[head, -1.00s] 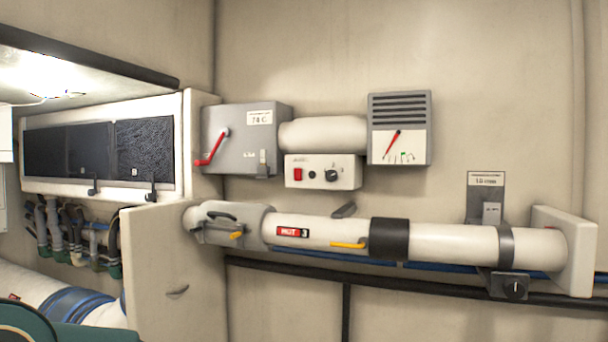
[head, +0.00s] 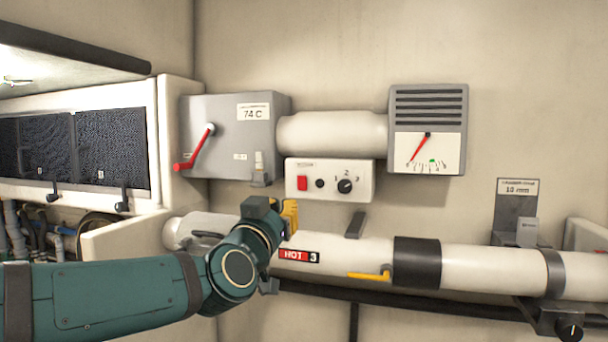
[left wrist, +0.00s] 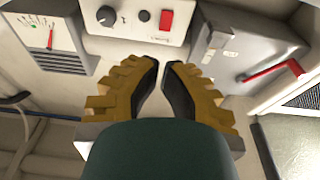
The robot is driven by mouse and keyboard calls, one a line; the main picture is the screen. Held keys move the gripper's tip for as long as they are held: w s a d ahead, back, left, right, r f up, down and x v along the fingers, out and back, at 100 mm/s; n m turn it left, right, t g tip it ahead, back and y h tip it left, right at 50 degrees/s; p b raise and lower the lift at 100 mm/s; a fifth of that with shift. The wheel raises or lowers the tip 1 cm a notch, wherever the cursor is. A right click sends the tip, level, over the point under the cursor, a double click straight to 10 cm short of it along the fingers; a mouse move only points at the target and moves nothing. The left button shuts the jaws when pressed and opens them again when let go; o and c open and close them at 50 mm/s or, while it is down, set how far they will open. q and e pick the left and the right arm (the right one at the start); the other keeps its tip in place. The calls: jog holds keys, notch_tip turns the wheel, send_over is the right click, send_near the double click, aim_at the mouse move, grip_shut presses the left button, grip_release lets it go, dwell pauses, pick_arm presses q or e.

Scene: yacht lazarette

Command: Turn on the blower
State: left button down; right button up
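The white control box (head: 330,180) on the wall carries a red rocker switch (head: 302,183), a small black button and a black knob (head: 345,186) marked 1 2 3. It also shows at the top of the left wrist view, with the red switch (left wrist: 166,19) and the knob (left wrist: 106,15). A grey gauge unit (head: 427,130) with slots and a red needle is right of it. My left gripper (head: 291,214) is just below the box, apart from the switch. My right gripper is out of view.
A grey box (head: 229,137) with a red lever (head: 195,152) hangs left of the control box. A white pipe (head: 345,262) labelled HOT 3, with a yellow handle (head: 369,276), runs below. Dark-panelled cabinets are at left. The wall above is clear.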

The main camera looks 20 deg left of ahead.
aim_at(305, 177)
pick_arm(q)
jog(key=shift+s+r, duration=0.1)
jog(key=shift+r, duration=0.2)
jog(key=w+r+p, duration=0.1)
jog(key=w, duration=0.3)
jog(key=w+r, duration=0.1)
jog(key=w, duration=0.4)
jog(key=w+r+p, duration=0.1)
jog(key=w, duration=0.3)
jog(key=shift+w+d+p, duration=0.25)
jog(key=shift+w+p, duration=0.05)
jog(key=shift+w, duration=0.05)
